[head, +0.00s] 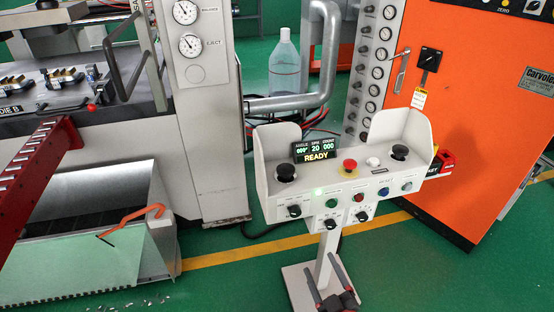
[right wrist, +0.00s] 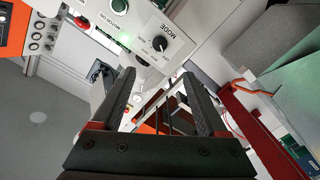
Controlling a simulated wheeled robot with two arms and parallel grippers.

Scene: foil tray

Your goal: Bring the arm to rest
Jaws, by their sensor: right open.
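My right gripper (head: 322,266) shows at the bottom of the head view, in front of the control stand's post. In the right wrist view its two dark fingers (right wrist: 158,76) are apart, with nothing held between them. The control stand (head: 335,188) is white, with black, red, green and blue buttons and a lit display (head: 317,150) reading READY. In the right wrist view, a mode knob (right wrist: 160,43) on the panel shows beyond the fingertips. I cannot tell the exact gap between gripper and post. My left gripper is in neither view.
An orange cabinet (head: 480,110) stands at the right. A grey press column (head: 208,130) stands at the left, beside a metal chute (head: 165,240) with an orange hook (head: 132,221) at it. A red beam (head: 35,165) crosses the left edge.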

